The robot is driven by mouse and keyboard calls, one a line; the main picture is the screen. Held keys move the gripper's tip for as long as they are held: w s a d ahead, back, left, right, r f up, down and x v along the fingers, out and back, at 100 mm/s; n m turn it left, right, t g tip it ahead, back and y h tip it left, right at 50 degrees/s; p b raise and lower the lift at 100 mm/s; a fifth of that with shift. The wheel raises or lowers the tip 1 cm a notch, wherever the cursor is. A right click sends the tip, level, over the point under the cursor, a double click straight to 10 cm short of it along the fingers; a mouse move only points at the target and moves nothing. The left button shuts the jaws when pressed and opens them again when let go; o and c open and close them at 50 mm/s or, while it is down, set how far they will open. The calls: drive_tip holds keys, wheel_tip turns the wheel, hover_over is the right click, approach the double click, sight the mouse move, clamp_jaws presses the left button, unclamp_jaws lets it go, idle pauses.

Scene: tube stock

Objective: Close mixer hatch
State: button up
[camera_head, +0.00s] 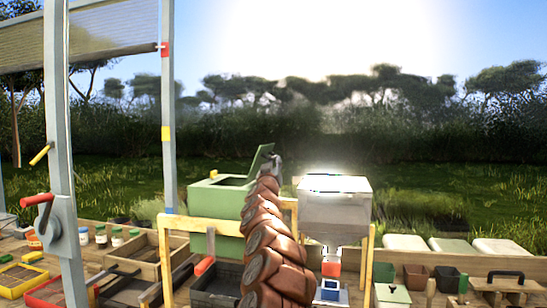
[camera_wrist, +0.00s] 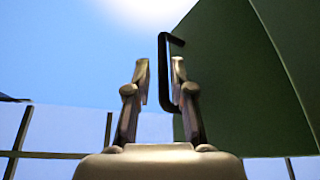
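The green mixer (camera_head: 225,197) stands left of centre in the head view, behind a yellow frame. Its hatch (camera_head: 262,158) is raised and tilted up at the box's right side. In the wrist view the hatch (camera_wrist: 245,80) is a dark green panel on the right, with a black bracket-shaped handle (camera_wrist: 163,72). My gripper (camera_wrist: 160,68) is open, and the handle's bar shows between its two fingers, nearer the right one. I cannot tell whether a finger touches it. In the head view my gripper (camera_head: 275,163) is small beside the hatch, and my arm hides part of the mixer's right side.
A pale grey hopper (camera_head: 335,205) stands close on the right of my arm. A grey post with a red lever (camera_head: 38,199) rises at the left. Wooden trays, small pots (camera_head: 415,276) and a wooden box with a black handle (camera_head: 505,285) crowd the bench. Above the mixer is open air.

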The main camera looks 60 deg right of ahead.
sight(275, 157)
drive_tip(key=shift+p+x, duration=0.5)
drive_tip(key=shift+x, duration=0.85)
drive_tip(key=shift+p+x, duration=0.5)
drive_tip(key=shift+x, duration=0.4)
drive_tip(key=shift+w, duration=0.15)
clamp_jaws()
